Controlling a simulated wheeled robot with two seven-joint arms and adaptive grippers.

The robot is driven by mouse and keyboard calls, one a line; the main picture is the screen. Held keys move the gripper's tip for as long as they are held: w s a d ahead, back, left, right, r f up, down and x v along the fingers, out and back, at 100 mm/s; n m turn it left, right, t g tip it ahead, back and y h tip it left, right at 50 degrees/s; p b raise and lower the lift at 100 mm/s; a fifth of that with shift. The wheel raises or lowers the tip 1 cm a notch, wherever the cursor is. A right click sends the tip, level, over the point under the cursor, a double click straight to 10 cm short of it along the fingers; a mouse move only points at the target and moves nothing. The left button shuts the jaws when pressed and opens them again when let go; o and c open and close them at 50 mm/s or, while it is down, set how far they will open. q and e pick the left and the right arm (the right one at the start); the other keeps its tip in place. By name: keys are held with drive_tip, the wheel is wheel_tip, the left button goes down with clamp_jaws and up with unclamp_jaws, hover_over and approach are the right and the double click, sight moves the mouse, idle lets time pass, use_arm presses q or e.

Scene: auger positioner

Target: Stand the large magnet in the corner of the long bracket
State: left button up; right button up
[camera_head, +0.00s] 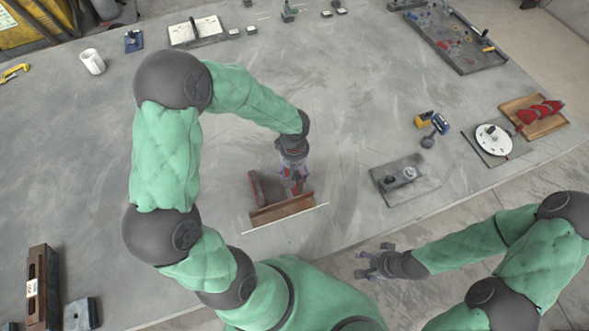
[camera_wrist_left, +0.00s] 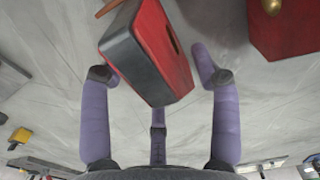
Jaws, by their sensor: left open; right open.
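The large magnet, a red block with a dark grey face (camera_wrist_left: 150,50), lies between the spread purple fingers of my left gripper (camera_wrist_left: 155,75) in the left wrist view. The fingers stand apart around it, with no clear grip. In the head view my left gripper (camera_head: 295,183) is low over the table, just behind the long rust-brown bracket (camera_head: 283,209), and largely hides the magnet. A reddish-brown upright piece (camera_head: 257,188) stands at the bracket's left. My right gripper (camera_head: 372,263) is open and empty, off the table's front edge.
A dark red block with a brass knob (camera_wrist_left: 285,25) is at the wrist view's upper right. A grey plate with a small fixture (camera_head: 403,176) and a yellow-and-blue item (camera_head: 432,124) stand to the right. The table behind my left gripper is clear.

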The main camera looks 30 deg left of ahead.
use_arm(q)
wheel_tip(320, 180, up, 12)
idle(0.6)
